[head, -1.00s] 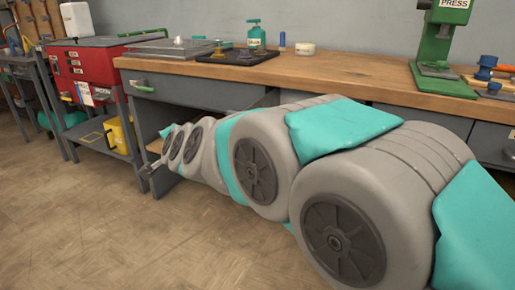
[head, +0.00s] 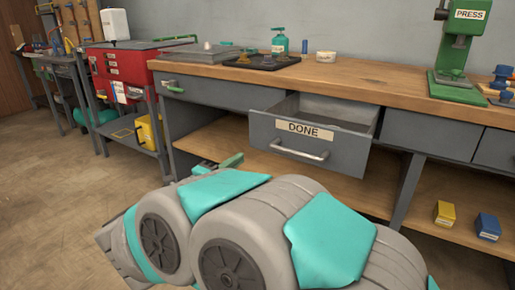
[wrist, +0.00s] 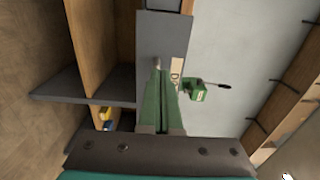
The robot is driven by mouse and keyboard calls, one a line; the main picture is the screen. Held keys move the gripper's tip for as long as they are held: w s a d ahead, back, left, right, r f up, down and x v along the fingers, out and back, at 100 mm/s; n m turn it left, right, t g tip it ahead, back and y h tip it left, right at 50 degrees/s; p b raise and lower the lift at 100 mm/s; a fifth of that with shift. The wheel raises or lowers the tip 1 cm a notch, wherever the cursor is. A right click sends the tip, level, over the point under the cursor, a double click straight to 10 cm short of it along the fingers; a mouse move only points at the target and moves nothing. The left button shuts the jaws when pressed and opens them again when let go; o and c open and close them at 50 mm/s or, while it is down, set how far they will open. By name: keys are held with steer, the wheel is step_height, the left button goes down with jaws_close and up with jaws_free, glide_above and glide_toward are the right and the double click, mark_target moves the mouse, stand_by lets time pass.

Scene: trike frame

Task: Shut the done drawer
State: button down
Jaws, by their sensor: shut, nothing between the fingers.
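The done drawer (head: 322,145) stands pulled open from under the bench top, its grey front facing me. It bears a DONE label (head: 304,129) and a pale bar handle (head: 299,151). In the head view my gripper (head: 233,160) is low and left of the drawer front, partly hidden behind my arm. In the wrist view my green fingers (wrist: 161,72) are shut and empty, reaching across the grey drawer front (wrist: 164,35). Part of the label (wrist: 177,72) shows beside the fingertips. I cannot tell whether they touch the drawer.
The wooden bench (head: 395,82) carries a black tray (head: 262,62), a pump bottle (head: 280,42) and a green press (head: 458,55). A lower shelf (head: 222,140) runs beneath, with a yellow box (head: 445,213) and a blue box (head: 488,227). Open floor lies at the left.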

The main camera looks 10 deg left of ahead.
mark_target(269, 136)
steer(key=p+x, duration=0.1)
steer(key=x, duration=1.2)
steer(key=shift+w, duration=0.4)
steer(key=p+x, duration=0.2)
steer(key=x, duration=2.3)
steer(key=shift+w+d+f+p, duration=0.1)
steer(key=shift+p, duration=0.3)
steer(key=shift+w, duration=0.1)
steer(key=shift+r, duration=0.25)
steer(key=shift+d, duration=0.1)
